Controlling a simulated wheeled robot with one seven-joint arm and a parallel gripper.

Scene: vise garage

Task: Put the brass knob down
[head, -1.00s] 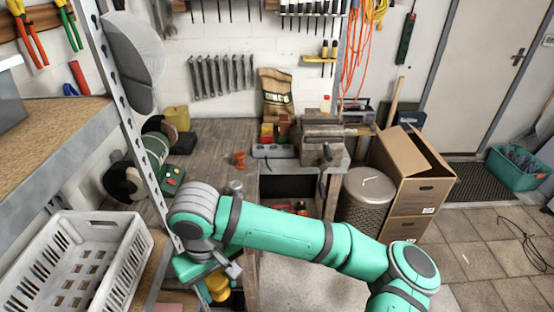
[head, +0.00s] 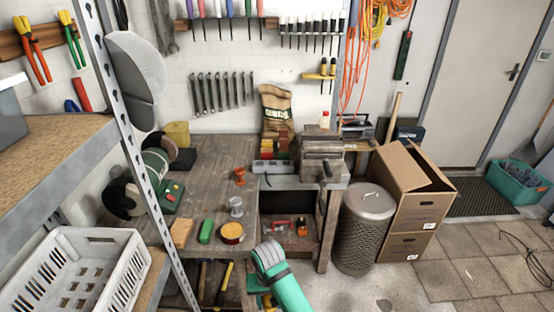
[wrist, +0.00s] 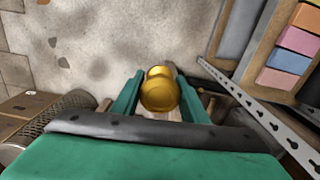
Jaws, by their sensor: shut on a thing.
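The brass knob (wrist: 160,92) shows in the middle of the wrist view, rounded and shiny gold. My gripper (wrist: 160,85) is shut on it, with a teal finger on each side. Behind the knob the wrist view shows pale floor. In the head view my arm reaches up from the bottom, in front of the workbench (head: 215,160); the gripper and the knob cannot be made out there.
On the bench stand a red knob-like piece (head: 239,175), a grey one (head: 236,207), a green block (head: 206,230), a round tin (head: 232,233) and a vise (head: 322,155). A bin (head: 368,225) and cardboard boxes (head: 410,205) are right. A white crate (head: 75,270) is left.

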